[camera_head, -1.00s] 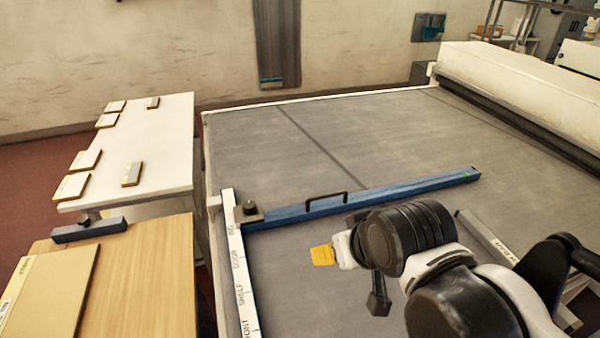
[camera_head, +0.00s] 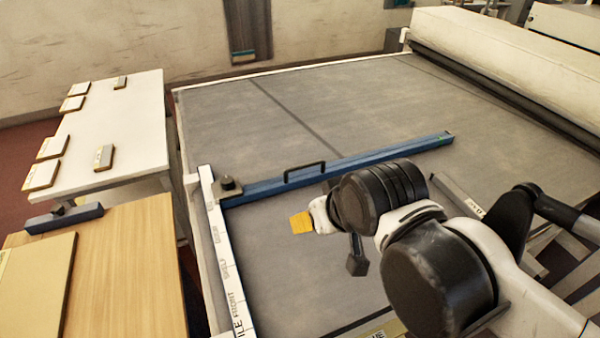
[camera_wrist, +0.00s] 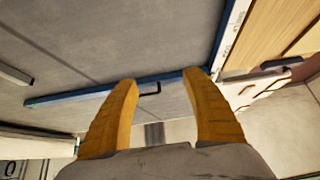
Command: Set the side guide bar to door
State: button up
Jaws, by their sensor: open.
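The side guide bar (camera_head: 345,163) is a long blue bar lying across the grey belt, with a black handle (camera_head: 304,172) on top. Its left end meets a block with a dark knob (camera_head: 228,184) on a white scale rail (camera_head: 222,255). The rail carries the labels DOOR, SHELF and FRONT; the bar sits beyond DOOR, on the far side. My gripper (camera_head: 302,222) has yellow fingers and is on the near side of the bar, apart from it. In the wrist view my gripper (camera_wrist: 160,82) is open and empty, with the handle (camera_wrist: 150,88) showing between the fingers.
A white table (camera_head: 125,125) with several small boxes stands left of the belt. A wooden table (camera_head: 130,260) with a flat board (camera_head: 35,290) is nearer. A white roller housing (camera_head: 510,55) borders the belt at the back right. The belt (camera_head: 300,110) beyond the bar is clear.

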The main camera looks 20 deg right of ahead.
jog(key=c, duration=0.5)
jog(key=w+d+r+m+g+p, duration=0.1)
jog(key=w+d+r+m, duration=0.1)
jog(key=w+m, duration=0.3)
jog(key=w+d+r+m+g, duration=0.1)
jog(key=w+d+r+m, duration=0.15)
jog(key=w, duration=0.45)
jog(key=m+g+p, duration=0.1)
jog(key=m+g, duration=0.2)
jog(key=m, duration=0.8)
send_near(309, 164)
jog(key=shift+n, duration=0.25)
jog(key=f+b, duration=0.1)
jog(key=f, duration=0.2)
jog(key=w+f+b, duration=0.1)
jog(key=f, duration=0.2)
jog(key=w+f+b, duration=0.1)
jog(key=f, duration=0.2)
jog(key=shift+f, duration=0.1)
